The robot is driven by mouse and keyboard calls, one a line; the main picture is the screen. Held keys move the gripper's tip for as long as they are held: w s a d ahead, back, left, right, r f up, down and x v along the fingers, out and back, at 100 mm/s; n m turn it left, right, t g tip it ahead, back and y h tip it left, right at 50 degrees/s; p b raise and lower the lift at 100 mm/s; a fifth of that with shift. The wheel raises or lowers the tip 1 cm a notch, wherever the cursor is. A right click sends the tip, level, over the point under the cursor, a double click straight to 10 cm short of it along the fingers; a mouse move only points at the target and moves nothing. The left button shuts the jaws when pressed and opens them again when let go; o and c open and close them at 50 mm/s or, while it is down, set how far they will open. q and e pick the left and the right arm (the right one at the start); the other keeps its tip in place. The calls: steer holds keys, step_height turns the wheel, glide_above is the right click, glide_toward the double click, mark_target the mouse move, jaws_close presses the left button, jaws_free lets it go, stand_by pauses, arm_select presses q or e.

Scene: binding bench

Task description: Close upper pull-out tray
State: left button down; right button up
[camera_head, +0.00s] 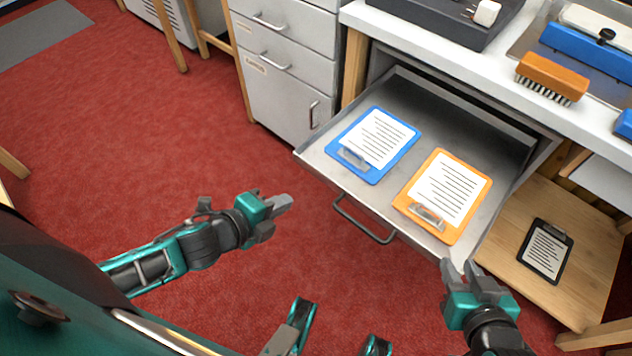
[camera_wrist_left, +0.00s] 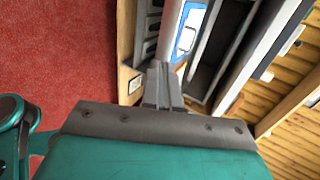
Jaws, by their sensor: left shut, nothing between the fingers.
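The upper pull-out tray (camera_head: 318,151) is grey metal and stands pulled out from under the bench top, with a dark bar handle (camera_head: 362,222) on its front. A blue clipboard (camera_head: 373,145) and an orange clipboard (camera_head: 443,195) lie in it. My left gripper (camera_head: 286,201) is shut and empty, in front of the tray's left corner and apart from the handle. In the left wrist view its closed fingers (camera_wrist_left: 160,82) show, with part of the blue clipboard (camera_wrist_left: 188,35) beyond. My right gripper (camera_head: 460,270) appears open and empty, near the tray's front right corner.
A grey drawer cabinet (camera_head: 285,95) stands left of the tray. A wooden lower shelf (camera_head: 510,220) at right holds a black clipboard (camera_head: 545,250). The bench top (camera_head: 420,35) carries an orange brush (camera_head: 551,75). The red floor (camera_head: 150,130) at left is mostly free.

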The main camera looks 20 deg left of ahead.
arm_select(q)
steer(key=b, duration=0.2)
glide_toward(324, 177)
step_height(324, 177, down, 4)
steer(key=w, duration=0.2)
steer(key=shift+w+d+r+b, duration=0.15)
steer(key=shift+w+d+r, duration=0.05)
steer(key=shift+w+d, duration=0.2)
steer(key=shift+w+d+r+b, duration=0.2)
steer(key=shift+w+d, duration=0.1)
steer(key=shift+w, duration=0.2)
steer(key=shift+w+d, duration=0.25)
steer(key=shift+w, duration=0.35)
